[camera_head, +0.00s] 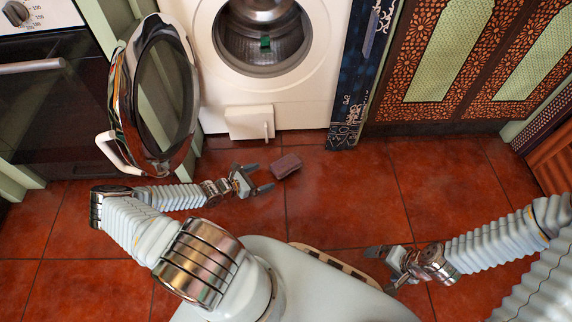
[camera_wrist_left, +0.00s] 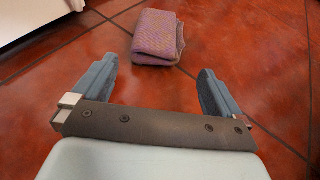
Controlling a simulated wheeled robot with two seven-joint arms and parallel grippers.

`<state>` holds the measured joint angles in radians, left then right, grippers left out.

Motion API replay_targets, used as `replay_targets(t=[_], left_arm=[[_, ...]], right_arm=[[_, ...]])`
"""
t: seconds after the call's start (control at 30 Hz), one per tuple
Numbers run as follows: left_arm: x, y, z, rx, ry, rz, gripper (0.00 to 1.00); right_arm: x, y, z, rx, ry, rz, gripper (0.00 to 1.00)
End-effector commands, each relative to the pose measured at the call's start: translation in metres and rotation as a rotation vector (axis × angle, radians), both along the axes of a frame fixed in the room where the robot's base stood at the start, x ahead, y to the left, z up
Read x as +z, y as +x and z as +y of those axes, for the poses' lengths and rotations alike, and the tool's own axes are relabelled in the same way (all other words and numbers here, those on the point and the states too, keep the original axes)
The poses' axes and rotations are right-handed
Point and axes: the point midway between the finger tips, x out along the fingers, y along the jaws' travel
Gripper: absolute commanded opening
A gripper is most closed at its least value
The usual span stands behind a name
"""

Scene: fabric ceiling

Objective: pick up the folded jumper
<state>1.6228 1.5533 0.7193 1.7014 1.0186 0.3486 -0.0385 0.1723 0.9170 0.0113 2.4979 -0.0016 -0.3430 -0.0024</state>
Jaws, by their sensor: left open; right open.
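The folded jumper (camera_head: 286,166) is a small mauve-purple bundle lying on the red tile floor in front of the washing machine. In the left wrist view the jumper (camera_wrist_left: 158,37) lies ahead of the fingers, centred a little left between them and apart from both. My left gripper (camera_head: 262,180) is open and empty, just left of the jumper in the head view; its two fingers also show in the left wrist view (camera_wrist_left: 158,88). My right gripper (camera_head: 376,268) is open and empty, low over the floor at the lower right, well away from the jumper.
The white washing machine (camera_head: 218,95) stands behind the jumper. Its round door (camera_head: 158,95) hangs open at the left, near my left arm. Patterned cabinets (camera_head: 440,60) line the back right. The floor (camera_head: 440,190) right of the jumper is clear.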

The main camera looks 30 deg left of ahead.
Motion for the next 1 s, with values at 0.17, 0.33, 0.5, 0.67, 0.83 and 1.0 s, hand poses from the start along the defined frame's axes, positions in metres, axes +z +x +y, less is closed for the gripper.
replay_targets(t=[0.17, 0.33, 0.5, 0.67, 0.83, 1.0], left_arm=[[-0.016, 0.030, -0.015, -0.002, -0.001, -0.001, 1.00], [-0.020, 0.041, -0.020, -0.001, 0.000, 0.001, 1.00], [-0.029, 0.054, -0.026, -0.001, -0.001, -0.001, 1.00], [-0.040, 0.077, -0.036, -0.003, 0.001, -0.001, 1.00], [-0.041, 0.085, -0.039, 0.000, 0.002, 0.001, 1.00], [-0.041, 0.084, -0.039, 0.000, 0.001, 0.000, 0.92]], right_arm=[[-0.010, 0.000, 0.001, 0.000, 0.001, 0.001, 1.00], [-0.012, 0.000, 0.001, 0.000, 0.001, -0.001, 1.00], [-0.021, 0.001, 0.000, -0.001, 0.001, -0.003, 1.00], [-0.032, 0.001, 0.000, -0.003, 0.000, -0.005, 1.00], [-0.032, 0.002, 0.000, -0.003, 0.000, -0.006, 1.00], [-0.032, 0.002, 0.000, -0.003, 0.000, -0.006, 1.00]])
